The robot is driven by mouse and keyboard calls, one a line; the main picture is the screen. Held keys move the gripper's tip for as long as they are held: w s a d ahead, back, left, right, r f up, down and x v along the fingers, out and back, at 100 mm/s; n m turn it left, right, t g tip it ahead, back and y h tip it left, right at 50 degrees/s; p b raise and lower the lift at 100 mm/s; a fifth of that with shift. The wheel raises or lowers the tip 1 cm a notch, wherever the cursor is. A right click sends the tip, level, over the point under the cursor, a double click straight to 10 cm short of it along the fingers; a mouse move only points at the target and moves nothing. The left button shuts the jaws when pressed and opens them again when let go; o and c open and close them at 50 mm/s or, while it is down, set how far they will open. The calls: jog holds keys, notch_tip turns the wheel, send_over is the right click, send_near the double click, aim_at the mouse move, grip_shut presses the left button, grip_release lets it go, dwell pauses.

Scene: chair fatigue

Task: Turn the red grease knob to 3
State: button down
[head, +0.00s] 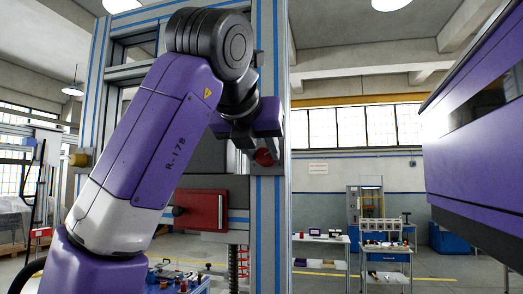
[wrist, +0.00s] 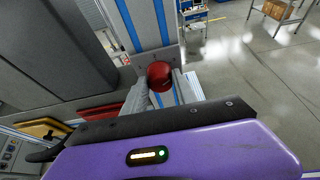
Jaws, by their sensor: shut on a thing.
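The red grease knob (head: 264,157) sits on a plate on the blue-striped grey column (head: 269,215) in the head view. It also shows in the wrist view (wrist: 159,75), as a round red knob between the fingers. My gripper (head: 260,148) reaches the knob from above in the head view and is shut on it. In the wrist view, one grey finger lies on the left of the knob and the other on the right.
A red panel (head: 198,210) with a dark handle is left of the column. A purple machine housing (head: 475,150) hangs at the right. Workbenches (head: 385,248) with small items stand farther back.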

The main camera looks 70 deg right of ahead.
jog(key=c, duration=1)
grip_release()
jog(key=shift+a, duration=0.1)
jog(key=b+v, duration=0.2)
jog(key=v, duration=0.5)
jog(key=shift+a, duration=0.25)
jog(key=shift+r, duration=0.1)
